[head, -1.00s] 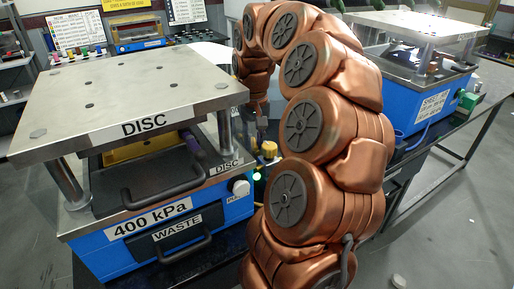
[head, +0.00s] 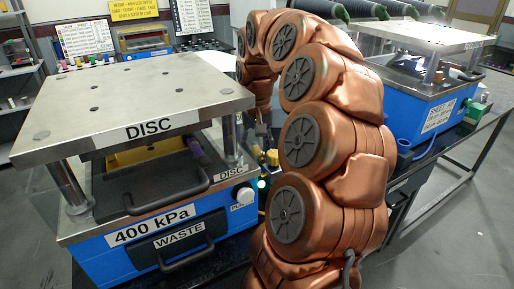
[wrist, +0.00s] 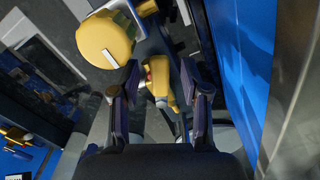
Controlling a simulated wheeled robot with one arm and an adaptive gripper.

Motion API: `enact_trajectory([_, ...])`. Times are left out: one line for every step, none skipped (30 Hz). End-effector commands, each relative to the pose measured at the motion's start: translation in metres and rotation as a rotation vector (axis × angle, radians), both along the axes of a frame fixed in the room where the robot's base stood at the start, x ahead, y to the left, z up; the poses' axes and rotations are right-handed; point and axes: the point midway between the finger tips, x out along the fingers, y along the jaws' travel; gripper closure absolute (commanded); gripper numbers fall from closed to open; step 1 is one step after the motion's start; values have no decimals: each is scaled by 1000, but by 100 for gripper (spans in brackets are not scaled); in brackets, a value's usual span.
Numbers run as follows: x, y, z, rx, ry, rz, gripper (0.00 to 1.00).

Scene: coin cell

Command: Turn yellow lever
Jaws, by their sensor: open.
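My gripper (wrist: 160,100) is open in the wrist view, with its two dark fingers apart. A yellow lever (wrist: 158,82) shows between and beyond the fingertips. I cannot tell whether a finger touches it. A larger round yellow knob (wrist: 105,40) with a white mark is up and left of the lever, outside the left finger. In the head view a small yellow part (head: 272,157) shows beside the blue press, just under my gripper (head: 263,133), but I cannot tell which of the two it is. My copper arm hides part of that spot.
The blue DISC press (head: 150,215), with a steel top plate and a WASTE drawer, stands at left. A second blue press (head: 425,110) is behind my arm at right. In the wrist view a blue panel (wrist: 250,60) runs close to the right finger.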

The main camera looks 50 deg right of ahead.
Motion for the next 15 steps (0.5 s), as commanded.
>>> enact_trajectory([0,0,0,0,0,0,54])
enact_trajectory([0,0,0,0,0,0,54])
enact_trajectory([0,0,0,0,0,0,54])
enact_trajectory([0,0,1,0,0,0,54])
enact_trajectory([0,0,2,0,0,0,54])
enact_trajectory([0,0,4,-1,-1,0,54])
enact_trajectory([0,0,6,-1,-1,-1,54])
enact_trajectory([1,-1,9,-1,-2,-1,54])
enact_trajectory([1,-1,13,-3,-3,-1,54])
enact_trajectory([1,-1,16,-4,-5,-1,54])
enact_trajectory([2,-1,20,-5,-5,-1,54])
enact_trajectory([1,-1,25,-5,-4,0,54])
enact_trajectory([1,-1,29,-3,-2,0,54])
enact_trajectory([1,0,33,-2,-1,0,54])
enact_trajectory([1,-1,38,-3,-1,-1,54])
